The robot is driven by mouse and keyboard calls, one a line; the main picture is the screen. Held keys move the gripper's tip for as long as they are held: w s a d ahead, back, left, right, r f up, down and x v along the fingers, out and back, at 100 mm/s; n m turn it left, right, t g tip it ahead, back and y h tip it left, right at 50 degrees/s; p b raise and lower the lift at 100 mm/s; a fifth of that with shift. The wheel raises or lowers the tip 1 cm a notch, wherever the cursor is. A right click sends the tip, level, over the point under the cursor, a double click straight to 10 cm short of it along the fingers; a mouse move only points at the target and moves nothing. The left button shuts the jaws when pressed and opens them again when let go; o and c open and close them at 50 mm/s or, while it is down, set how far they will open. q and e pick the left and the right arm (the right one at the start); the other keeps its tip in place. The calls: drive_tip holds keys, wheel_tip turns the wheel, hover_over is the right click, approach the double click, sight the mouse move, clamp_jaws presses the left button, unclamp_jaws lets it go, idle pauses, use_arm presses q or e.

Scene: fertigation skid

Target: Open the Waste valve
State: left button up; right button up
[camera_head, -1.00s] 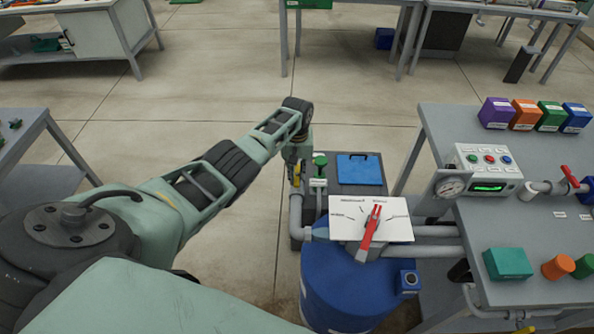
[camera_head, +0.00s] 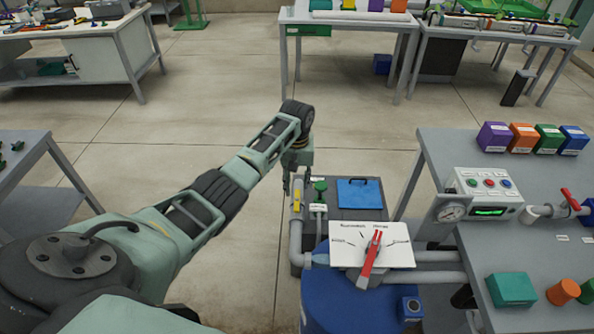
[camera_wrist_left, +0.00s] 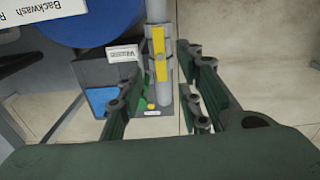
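The valve with a yellow handle (camera_head: 297,199) sits on a grey upright pipe beside the blue tank. In the left wrist view its yellow handle (camera_wrist_left: 159,53) lies in line with the pipe. A small white label (camera_wrist_left: 122,54) stands next to it, too blurred to read surely. My left gripper (camera_head: 291,180) is just above and behind the valve in the head view. In the wrist view its dark green fingers (camera_wrist_left: 165,78) are spread, with the pipe showing between them; I see no clear contact. My right gripper is not in view.
A green-handled valve (camera_head: 319,187) stands close to the right of the yellow one. A white dial plate (camera_head: 345,248) with a red lever (camera_head: 371,257) sits above the blue tank (camera_head: 335,300). A grey bench (camera_head: 455,170) holds a control box (camera_head: 488,192). Open floor lies behind.

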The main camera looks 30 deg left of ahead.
use_arm(q)
wheel_tip(320, 180, up, 5)
